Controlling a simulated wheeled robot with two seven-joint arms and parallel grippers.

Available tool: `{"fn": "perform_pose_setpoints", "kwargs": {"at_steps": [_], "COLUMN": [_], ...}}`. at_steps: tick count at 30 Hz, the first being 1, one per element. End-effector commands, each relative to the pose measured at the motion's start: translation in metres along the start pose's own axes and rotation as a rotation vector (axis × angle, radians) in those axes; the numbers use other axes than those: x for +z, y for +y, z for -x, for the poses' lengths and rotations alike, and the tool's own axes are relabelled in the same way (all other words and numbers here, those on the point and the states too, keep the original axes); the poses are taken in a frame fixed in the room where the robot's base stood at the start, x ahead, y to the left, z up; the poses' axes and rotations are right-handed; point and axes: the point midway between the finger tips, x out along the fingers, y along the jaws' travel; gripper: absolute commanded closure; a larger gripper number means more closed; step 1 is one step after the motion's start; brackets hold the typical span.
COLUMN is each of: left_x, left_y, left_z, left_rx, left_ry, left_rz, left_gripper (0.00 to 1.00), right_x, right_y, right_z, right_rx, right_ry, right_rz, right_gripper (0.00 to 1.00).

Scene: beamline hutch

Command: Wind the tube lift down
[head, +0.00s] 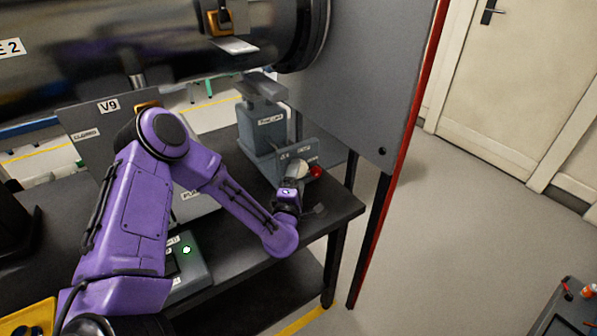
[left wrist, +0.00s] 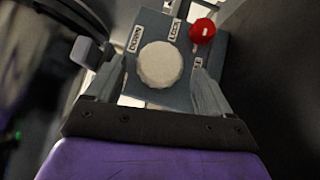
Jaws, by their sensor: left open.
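The tube lift (head: 257,135) is a grey-blue block with a top plate, standing on the dark bench under the big tube. Its upright control panel (head: 283,163) carries a pale round knob (left wrist: 160,65) and a red ball (head: 315,172). In the left wrist view the panel shows labels reading DOWN and LOCK, and the red ball (left wrist: 202,31) is up and right of the knob. My left gripper (left wrist: 153,82) is open, its fingers on either side of the knob with gaps visible. In the head view the gripper partly hides the knob. My right gripper is not in view.
The dark steel tube (head: 130,40) runs above the bench (head: 315,208). A grey panel with a red edge (head: 405,150) stands right of the lift. A sloped board marked V9 (head: 85,125) is behind my left arm. Open floor lies at the right, before a door (head: 510,80).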

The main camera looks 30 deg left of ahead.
Motion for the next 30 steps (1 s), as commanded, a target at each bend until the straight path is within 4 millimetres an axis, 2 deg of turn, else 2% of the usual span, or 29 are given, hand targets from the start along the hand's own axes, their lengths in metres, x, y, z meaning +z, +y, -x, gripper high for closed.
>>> {"fn": "perform_pose_setpoints", "kwargs": {"at_steps": [5,12,13,15,18,22,26,30], "left_x": [0.001,0.001,0.001,0.001,0.001,0.002,0.003,0.003], "left_y": [0.000,-0.001,-0.001,-0.001,-0.001,0.002,0.011,0.010], "left_z": [-0.018,-0.020,-0.020,-0.020,-0.020,-0.020,-0.021,-0.021], "left_rx": [-0.001,-0.001,-0.001,-0.001,-0.001,-0.008,-0.079,-0.177], "left_ry": [-0.002,-0.003,-0.003,-0.003,-0.003,-0.003,-0.004,-0.004], "left_rz": [0.000,0.000,0.000,0.000,0.000,-0.007,-0.080,-0.178], "left_gripper": [0.18,0.18,0.21,0.44,0.73,0.73,0.73,0.73], "right_x": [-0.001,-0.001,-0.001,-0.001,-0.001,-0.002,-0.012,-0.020], "right_y": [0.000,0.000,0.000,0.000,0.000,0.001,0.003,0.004], "right_z": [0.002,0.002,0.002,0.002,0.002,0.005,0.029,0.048], "right_rx": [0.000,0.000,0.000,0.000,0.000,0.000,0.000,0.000], "right_ry": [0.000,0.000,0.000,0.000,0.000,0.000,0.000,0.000], "right_rz": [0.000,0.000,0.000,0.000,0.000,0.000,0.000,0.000], "right_gripper": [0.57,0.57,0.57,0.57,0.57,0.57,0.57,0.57]}}
